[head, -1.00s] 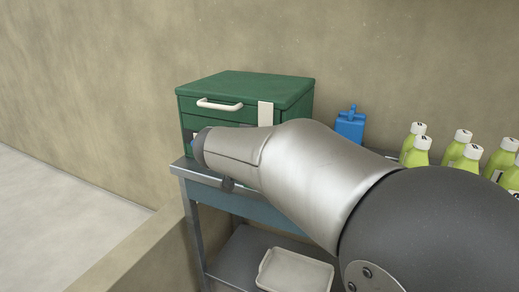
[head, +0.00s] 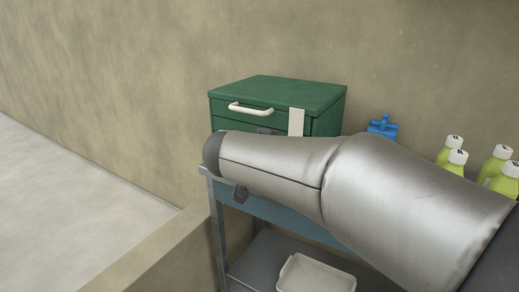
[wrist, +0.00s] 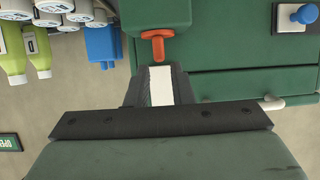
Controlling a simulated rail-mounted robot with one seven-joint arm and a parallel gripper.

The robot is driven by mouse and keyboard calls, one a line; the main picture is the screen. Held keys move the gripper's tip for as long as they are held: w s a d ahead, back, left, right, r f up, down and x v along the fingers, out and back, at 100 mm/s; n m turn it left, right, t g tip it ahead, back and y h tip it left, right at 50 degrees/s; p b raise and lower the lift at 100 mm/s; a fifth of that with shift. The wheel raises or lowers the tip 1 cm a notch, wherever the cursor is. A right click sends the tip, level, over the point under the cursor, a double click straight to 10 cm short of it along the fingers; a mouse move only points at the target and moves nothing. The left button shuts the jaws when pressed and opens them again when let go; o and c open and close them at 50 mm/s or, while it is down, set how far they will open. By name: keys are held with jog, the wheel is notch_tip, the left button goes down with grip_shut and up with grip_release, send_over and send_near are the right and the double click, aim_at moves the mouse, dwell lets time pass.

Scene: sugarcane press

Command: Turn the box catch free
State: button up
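The green box (head: 330,98) stands on a metal table in the head view, with a white handle (head: 250,108) and a pale strip (head: 297,122) on its front. In the wrist view an orange T-shaped catch (wrist: 157,47) sits against the green box front (wrist: 220,85). My gripper (wrist: 161,70) points at it, with its dark fingers apart and the fingertips just short of or beside the catch's stem. A white strip shows between the fingers. I cannot tell whether they touch the catch. My arm hides the gripper and catch in the head view.
A blue container (head: 383,127) and several yellow-green bottles (head: 453,150) stand right of the box. A pale tray (head: 316,274) lies on the lower shelf. A blue knob (wrist: 305,14) on a white plate shows in the wrist view. A wall rises behind the table.

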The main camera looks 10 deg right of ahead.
jog(key=p+v, duration=0.1)
jog(key=v, duration=1)
jog(key=shift+s+a+r, duration=0.15)
jog(key=shift+s+r, duration=0.05)
jog(key=shift+s, duration=0.05)
jog(key=s+d+f+n+g+y+p, duration=0.1)
jog(key=s+d+n+g+y+p, duration=0.4)
jog(key=p, duration=1)
jog(key=s+d+n+g+y+p, duration=0.2)
jog(key=s+g+p, duration=0.3)
jog(key=s+p, duration=0.6)
jog(key=shift+s+d+n+y, duration=0.45)
jog(key=shift+s+y, duration=0.35)
jog(key=shift+s, duration=0.4)
jog(key=shift+a+r, duration=0.1)
jog(key=shift+c, duration=0.4)
